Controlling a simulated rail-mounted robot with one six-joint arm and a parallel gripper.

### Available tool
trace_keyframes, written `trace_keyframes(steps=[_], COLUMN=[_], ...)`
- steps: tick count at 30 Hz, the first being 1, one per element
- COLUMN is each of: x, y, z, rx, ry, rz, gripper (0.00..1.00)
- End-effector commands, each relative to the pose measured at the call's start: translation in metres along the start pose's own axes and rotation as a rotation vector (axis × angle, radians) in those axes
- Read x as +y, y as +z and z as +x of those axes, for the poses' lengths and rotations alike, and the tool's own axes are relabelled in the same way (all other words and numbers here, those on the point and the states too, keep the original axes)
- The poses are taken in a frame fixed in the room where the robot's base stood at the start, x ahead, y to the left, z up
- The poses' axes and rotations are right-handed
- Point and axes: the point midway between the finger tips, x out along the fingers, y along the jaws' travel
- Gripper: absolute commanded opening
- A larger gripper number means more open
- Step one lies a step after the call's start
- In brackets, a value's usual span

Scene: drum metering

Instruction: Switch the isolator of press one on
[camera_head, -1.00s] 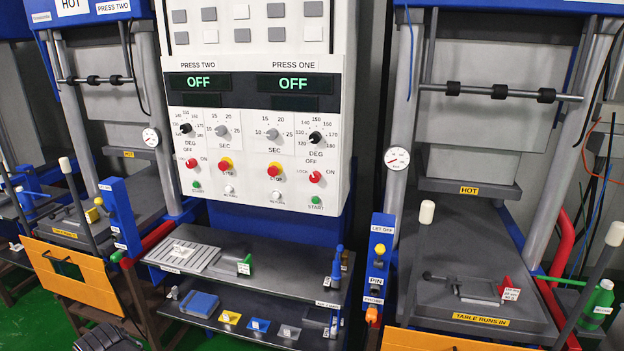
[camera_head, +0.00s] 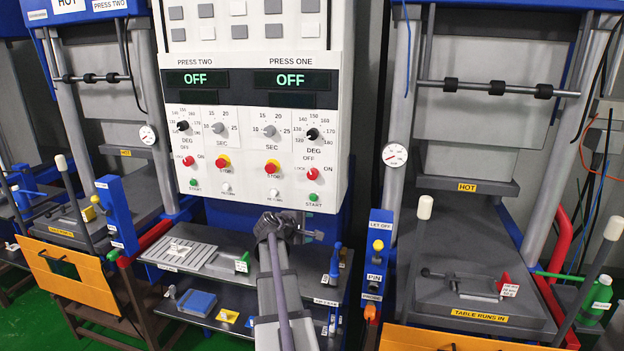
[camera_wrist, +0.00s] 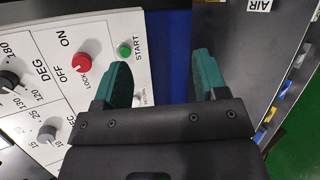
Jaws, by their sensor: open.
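The isolator of press one is a red knob (camera_head: 312,173) at the lower right of the white panel (camera_head: 335,150), marked LOCK, OFF and ON. The press one display (camera_head: 291,79) above reads OFF. My gripper (camera_head: 309,236) is below the panel's lower edge, apart from the knob. In the wrist view my gripper (camera_wrist: 161,68) is open and empty, with two green fingers. There the red knob (camera_wrist: 83,63) lies left of the left finger, outside the jaws. I cannot tell exactly where its pointer stands.
The green START button (camera_head: 313,197) sits just below the knob. Press one's temperature dial (camera_head: 312,134) is above it and the red STOP button (camera_head: 272,167) is to its left. A shelf (camera_head: 200,262) with a slotted plate lies below the panel. The gap before the panel is clear.

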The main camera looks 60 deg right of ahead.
Motion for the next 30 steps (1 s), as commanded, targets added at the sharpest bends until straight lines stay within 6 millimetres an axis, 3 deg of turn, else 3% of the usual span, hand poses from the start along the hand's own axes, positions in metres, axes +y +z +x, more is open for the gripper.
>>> trace_keyframes(steps=[1,3,6,9,19,30], x=[0.044,0.091,0.121,0.126,0.133,0.174], y=[0.012,0.007,-0.024,-0.036,-0.042,-0.061], z=[0.041,0.061,0.052,0.043,0.053,0.120], rx=[-0.044,-0.087,-0.128,-0.154,-0.164,-0.164], ry=[0.142,0.338,0.538,0.625,0.631,0.630], rz=[-0.223,-0.604,-1.043,-1.267,-1.322,-1.319], gripper=[0.66,0.66,0.66,0.66,0.66,0.66])
